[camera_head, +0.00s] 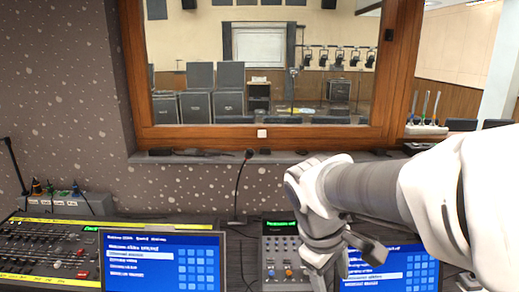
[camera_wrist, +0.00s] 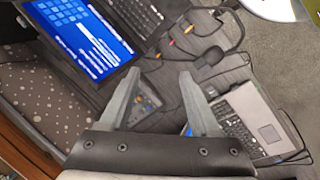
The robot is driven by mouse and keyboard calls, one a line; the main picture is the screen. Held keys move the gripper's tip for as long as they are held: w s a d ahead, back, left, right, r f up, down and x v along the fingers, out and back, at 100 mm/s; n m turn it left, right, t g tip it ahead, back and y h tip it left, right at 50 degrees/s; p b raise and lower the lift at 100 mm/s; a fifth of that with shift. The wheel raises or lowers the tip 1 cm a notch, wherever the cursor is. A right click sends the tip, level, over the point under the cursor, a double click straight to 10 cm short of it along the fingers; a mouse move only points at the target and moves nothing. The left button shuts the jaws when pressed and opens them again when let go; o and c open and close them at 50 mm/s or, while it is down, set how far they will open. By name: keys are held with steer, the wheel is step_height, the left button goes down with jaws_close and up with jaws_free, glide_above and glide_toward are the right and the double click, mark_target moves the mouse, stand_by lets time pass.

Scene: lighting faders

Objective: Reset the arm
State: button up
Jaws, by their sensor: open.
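My gripper (camera_wrist: 160,76) shows in the wrist view as two grey fingers, spread apart with nothing between their tips. In the head view my white and grey arm reaches in from the right, over the desk in front of the window, with its wrist bent downward. The fader console (camera_head: 45,250), with yellow strips and rows of small knobs, lies at the lower left, apart from my gripper. A smaller control panel (camera_head: 283,255) with coloured buttons stands left of my wrist. My arm hides part of the desk and of the right blue screen.
A left blue screen (camera_head: 160,262) and a right blue screen (camera_head: 400,268) stand on the desk. A thin gooseneck microphone (camera_head: 240,185) rises near the middle. The wooden window frame (camera_head: 262,138) is behind my arm. Two laptops (camera_wrist: 85,35) (camera_wrist: 255,120) and cables lie below my gripper.

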steer(key=s+d+r+m+t+y+p, duration=0.1)
steer(key=s+r+m+t+y+p, duration=0.1)
steer(key=s+r+m, duration=0.4)
steer(key=s+m+t+y, duration=0.1)
steer(key=s, duration=0.2)
steer(key=shift+s+r+m+t+p, duration=0.15)
steer(key=shift+r+m+t+p, duration=0.1)
steer(key=shift+m+t+p, duration=0.15)
steer(key=shift+d, duration=0.15)
